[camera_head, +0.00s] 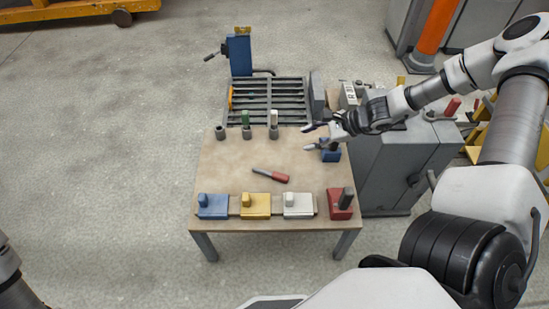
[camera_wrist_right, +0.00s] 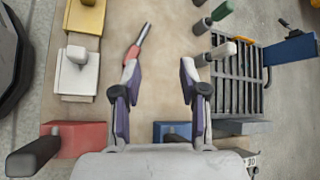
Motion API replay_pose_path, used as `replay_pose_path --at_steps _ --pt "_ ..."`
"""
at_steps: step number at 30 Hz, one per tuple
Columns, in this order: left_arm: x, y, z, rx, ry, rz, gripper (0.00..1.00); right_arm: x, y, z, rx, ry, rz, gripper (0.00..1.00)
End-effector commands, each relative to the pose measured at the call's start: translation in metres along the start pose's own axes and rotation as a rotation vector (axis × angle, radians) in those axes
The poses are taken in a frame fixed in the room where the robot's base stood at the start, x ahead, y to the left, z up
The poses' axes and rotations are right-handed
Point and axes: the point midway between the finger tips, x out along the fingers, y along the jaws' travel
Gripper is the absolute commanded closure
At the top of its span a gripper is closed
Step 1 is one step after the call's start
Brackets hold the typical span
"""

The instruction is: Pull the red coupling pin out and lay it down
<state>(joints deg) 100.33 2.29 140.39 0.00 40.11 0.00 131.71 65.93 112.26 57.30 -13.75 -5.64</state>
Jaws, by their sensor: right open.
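The red coupling pin (camera_head: 271,175) lies on its side on the tan table (camera_head: 225,168), with a red part and a thin grey shaft. In the right wrist view the pin (camera_wrist_right: 138,44) lies just beyond the finger on the left side. My right gripper (camera_head: 312,137) is open and empty above the right part of the table, apart from the pin; its spread fingers also show in the wrist view (camera_wrist_right: 160,75). At the table's back, one grey socket (camera_head: 220,133) appears empty. My left gripper is out of the picture.
A green pin (camera_head: 246,119) and a white pin (camera_head: 274,118) stand in neighbouring sockets. Blue (camera_head: 213,209), yellow (camera_head: 256,208), white (camera_head: 298,208) and red (camera_head: 339,211) blocks line the front edge. Another blue block (camera_head: 330,155) sits right. The slatted rack (camera_head: 292,94) is behind. The table's middle left is clear.

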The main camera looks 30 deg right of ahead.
Motion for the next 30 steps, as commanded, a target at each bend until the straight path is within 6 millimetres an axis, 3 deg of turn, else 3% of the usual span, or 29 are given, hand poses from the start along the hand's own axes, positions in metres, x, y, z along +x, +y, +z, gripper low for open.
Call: replay_pose_path --at_steps 9,14,17,18,22,25,30 --pt "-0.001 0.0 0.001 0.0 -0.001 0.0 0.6 0.0 0.002 -0.002 0.004 0.002 0.004 0.57" --pt "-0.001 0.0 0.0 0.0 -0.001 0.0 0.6 0.017 0.035 -0.009 -0.048 0.067 0.137 0.57" --pt "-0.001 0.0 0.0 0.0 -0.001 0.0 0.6 0.037 0.095 0.0 -0.181 0.115 0.361 0.57" --pt "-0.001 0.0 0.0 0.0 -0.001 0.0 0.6 0.042 0.127 0.001 -0.265 0.143 0.476 0.57" --pt "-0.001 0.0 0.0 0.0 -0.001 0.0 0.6 0.037 0.217 -0.006 -0.573 0.219 0.816 0.57" --pt "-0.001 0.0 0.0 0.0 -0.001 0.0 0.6 0.025 0.261 -0.013 -0.808 0.239 1.001 0.57" --pt "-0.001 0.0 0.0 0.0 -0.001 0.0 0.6 0.009 0.306 -0.016 -1.216 0.201 1.188 0.57"
